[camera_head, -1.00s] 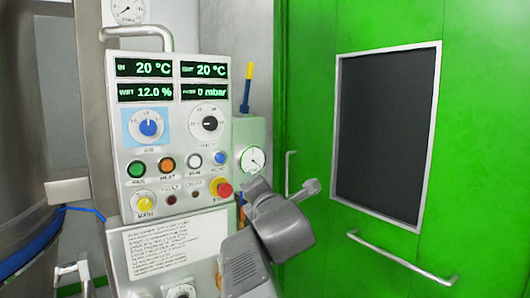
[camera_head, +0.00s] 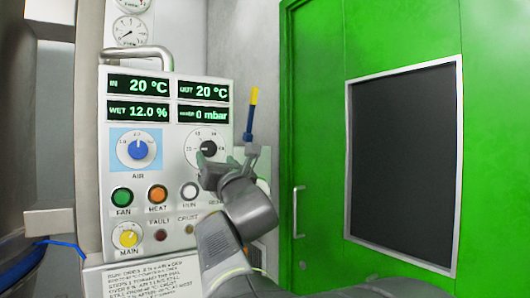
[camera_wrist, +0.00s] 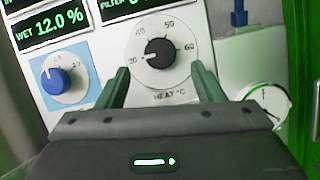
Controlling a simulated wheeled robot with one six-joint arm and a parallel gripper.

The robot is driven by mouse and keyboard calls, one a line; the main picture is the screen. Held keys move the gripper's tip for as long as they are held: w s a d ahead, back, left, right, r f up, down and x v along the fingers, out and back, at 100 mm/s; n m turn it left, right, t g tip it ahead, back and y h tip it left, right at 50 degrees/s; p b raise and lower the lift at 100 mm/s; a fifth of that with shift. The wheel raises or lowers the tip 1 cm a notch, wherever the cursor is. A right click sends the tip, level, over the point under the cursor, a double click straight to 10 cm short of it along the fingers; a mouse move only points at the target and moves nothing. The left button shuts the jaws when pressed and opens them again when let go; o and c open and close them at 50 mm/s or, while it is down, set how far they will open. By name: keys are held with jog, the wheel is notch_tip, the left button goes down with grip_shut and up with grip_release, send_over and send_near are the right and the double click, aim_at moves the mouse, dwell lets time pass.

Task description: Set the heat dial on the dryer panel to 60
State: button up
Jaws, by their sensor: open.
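The heat dial is a black knob (camera_wrist: 160,52) on a round white scale plate (camera_wrist: 150,26) marked 40, 50 and 60, with HEAT °C below. Its white pointer mark faces left, by the lowest left number, which looks like 30. The dial also shows in the head view (camera_head: 208,148), its lower part partly covered by my gripper (camera_head: 213,172). In the wrist view my gripper (camera_wrist: 160,70) is open and empty, its green-grey fingers left and right of the knob's lower side. The fingers look apart from the knob. The dryer panel (camera_head: 180,135) is light grey.
The blue AIR dial (camera_head: 138,149) is left of the heat dial. Buttons and a yellow MAIN knob (camera_head: 128,238) sit below. A blue-and-yellow stick (camera_head: 250,112) and a gauge (camera_wrist: 268,103) are right of the dial. A green door (camera_head: 315,120) stands at right.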

aim_at(210, 150)
jog(key=x, duration=0.5)
jog(key=shift+w+a+r, duration=0.1)
jog(key=shift+w, duration=0.15)
jog(key=c, duration=1)
jog(key=shift+o, duration=0.2)
